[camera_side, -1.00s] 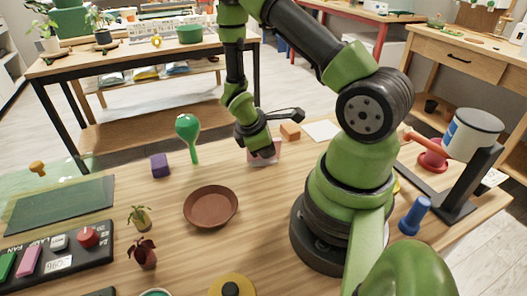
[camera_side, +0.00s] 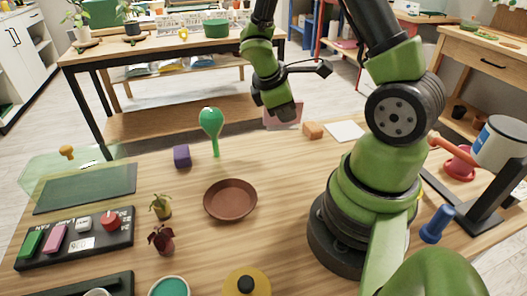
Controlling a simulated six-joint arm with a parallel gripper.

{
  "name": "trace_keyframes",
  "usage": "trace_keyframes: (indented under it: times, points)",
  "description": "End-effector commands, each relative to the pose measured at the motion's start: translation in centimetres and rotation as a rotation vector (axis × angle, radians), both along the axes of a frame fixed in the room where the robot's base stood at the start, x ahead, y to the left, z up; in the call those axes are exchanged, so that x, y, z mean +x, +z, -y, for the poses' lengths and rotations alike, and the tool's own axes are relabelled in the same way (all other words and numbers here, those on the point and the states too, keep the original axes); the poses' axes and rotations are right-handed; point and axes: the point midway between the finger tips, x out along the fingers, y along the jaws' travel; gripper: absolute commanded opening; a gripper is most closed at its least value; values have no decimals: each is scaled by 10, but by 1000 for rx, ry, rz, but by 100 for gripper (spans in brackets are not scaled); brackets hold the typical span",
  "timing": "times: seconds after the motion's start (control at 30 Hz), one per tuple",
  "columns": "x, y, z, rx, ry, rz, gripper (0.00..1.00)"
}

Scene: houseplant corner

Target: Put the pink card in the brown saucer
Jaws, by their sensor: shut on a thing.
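The pink card (camera_side: 292,117) is in the jaws of my gripper (camera_side: 279,112), at the back of the wooden table. My gripper is shut on it and holds it up above the table top. The gripper hides part of the card. The brown saucer (camera_side: 230,201) lies flat and empty near the middle of the table, in front of my gripper and to its left.
A green maraca-like thing (camera_side: 211,123) stands upright between the purple block (camera_side: 182,156) and my gripper. Two small plants (camera_side: 161,238) stand left of the saucer.

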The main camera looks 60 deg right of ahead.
Motion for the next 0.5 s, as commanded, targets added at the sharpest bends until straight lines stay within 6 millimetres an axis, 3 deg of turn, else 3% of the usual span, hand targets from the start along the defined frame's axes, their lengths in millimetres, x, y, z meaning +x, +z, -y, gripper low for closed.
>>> trace_keyframes:
  times: [0.23, 0.4, 0.5]
  points:
    - [34, 5, -75, -15, -72, 19, 0]
    - [40, 7, -134, -4, -131, 14, 0]
    - [38, 8, -159, 3, -154, 6, 0]
